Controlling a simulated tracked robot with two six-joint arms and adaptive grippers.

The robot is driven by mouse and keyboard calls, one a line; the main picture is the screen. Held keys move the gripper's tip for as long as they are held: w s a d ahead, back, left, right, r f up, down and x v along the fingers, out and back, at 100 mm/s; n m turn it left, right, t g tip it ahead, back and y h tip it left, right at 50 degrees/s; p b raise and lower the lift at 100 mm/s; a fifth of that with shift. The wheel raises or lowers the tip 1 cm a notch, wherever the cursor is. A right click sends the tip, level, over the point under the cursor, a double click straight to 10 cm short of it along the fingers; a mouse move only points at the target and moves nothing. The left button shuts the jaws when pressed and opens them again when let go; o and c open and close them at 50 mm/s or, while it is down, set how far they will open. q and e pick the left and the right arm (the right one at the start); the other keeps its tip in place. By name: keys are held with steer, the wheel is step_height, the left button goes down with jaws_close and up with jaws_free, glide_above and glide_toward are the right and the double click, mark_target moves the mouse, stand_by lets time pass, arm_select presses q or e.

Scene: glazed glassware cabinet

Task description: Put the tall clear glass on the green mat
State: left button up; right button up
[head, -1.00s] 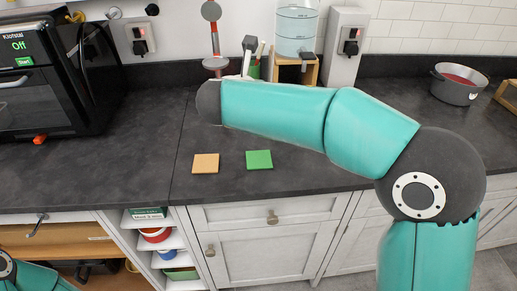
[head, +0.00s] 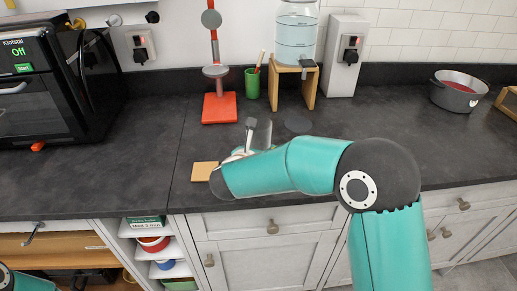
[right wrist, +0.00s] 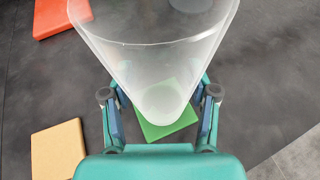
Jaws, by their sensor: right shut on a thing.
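The tall clear glass (right wrist: 155,45) is between the fingers of my right gripper (right wrist: 160,97), which is shut on it. In the head view the glass (head: 263,132) shows as a pale see-through shape beside the gripper (head: 250,136), partly hidden by my right arm. The green mat (right wrist: 170,122) lies behind the lower end of the glass in the right wrist view. In the head view my arm hides the mat. I cannot tell whether the glass touches it. My left gripper is out of view.
A tan mat (head: 204,171) lies left of the gripper. A red-based stand (head: 219,108), a green cup (head: 252,84) and a water dispenser on a wooden stand (head: 308,88) are behind. A dark round disc (head: 297,122) lies right of the glass. The right counter is mostly clear.

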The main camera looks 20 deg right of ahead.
steer(key=shift+f, duration=0.1)
steer(key=o, duration=1.3)
steer(key=shift+r, duration=0.25)
steer(key=shift+s+a, duration=0.25)
steer(key=shift+s, duration=0.05)
steer(key=b+v, duration=0.1)
steer(key=v, duration=1)
steer(key=shift+s+a+b, duration=0.1)
steer(key=shift+b, duration=0.3)
